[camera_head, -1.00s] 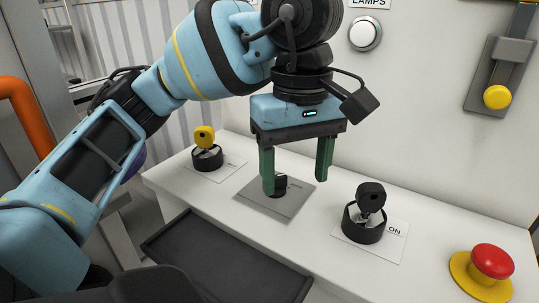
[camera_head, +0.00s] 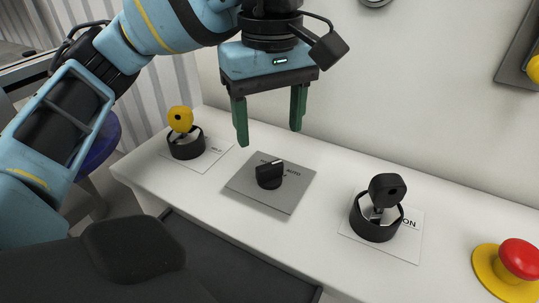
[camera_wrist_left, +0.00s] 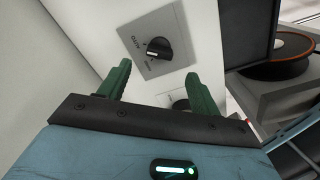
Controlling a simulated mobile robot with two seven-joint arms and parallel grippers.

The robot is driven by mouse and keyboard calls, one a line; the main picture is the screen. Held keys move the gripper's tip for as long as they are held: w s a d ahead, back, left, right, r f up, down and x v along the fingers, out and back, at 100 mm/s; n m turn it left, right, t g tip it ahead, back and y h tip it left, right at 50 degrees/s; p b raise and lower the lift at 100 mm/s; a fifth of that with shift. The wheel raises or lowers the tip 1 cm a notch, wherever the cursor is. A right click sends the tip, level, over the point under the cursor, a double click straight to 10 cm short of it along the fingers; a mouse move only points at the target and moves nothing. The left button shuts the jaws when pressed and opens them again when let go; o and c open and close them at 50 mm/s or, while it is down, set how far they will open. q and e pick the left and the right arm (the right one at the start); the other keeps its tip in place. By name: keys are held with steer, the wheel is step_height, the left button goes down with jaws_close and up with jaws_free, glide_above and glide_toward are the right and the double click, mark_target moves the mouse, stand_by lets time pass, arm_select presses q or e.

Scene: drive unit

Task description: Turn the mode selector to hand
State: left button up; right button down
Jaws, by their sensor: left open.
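The mode selector is a black knob (camera_head: 269,175) with a white mark, on a grey square plate (camera_head: 298,190) on the white panel top. The knob also shows in the left wrist view (camera_wrist_left: 159,49). AUTO can be read on the plate there; the second label is too small to read surely. The white mark faces the labelled side; which label it meets I cannot tell. My left gripper (camera_head: 268,137) is open and empty, its green fingers pointing down, above and behind the knob in the head view, apart from it. My right gripper is not in view.
A yellow key switch (camera_head: 180,120) stands left of the plate. A black key switch (camera_head: 385,190) by an ON label stands right. A red mushroom button (camera_head: 519,258) on a yellow base is at far right. A pale wall rises behind; the panel around the plate is clear.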

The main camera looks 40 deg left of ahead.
mark_target(270, 165)
arm_select(q)
step_height(270, 165, down, 6)
steer(key=shift+r+b, duration=0.25)
steer(key=shift+b, duration=0.7)
steer(key=shift+a+f, duration=0.1)
steer(key=shift+f, duration=0.7)
steer(key=c, duration=1)
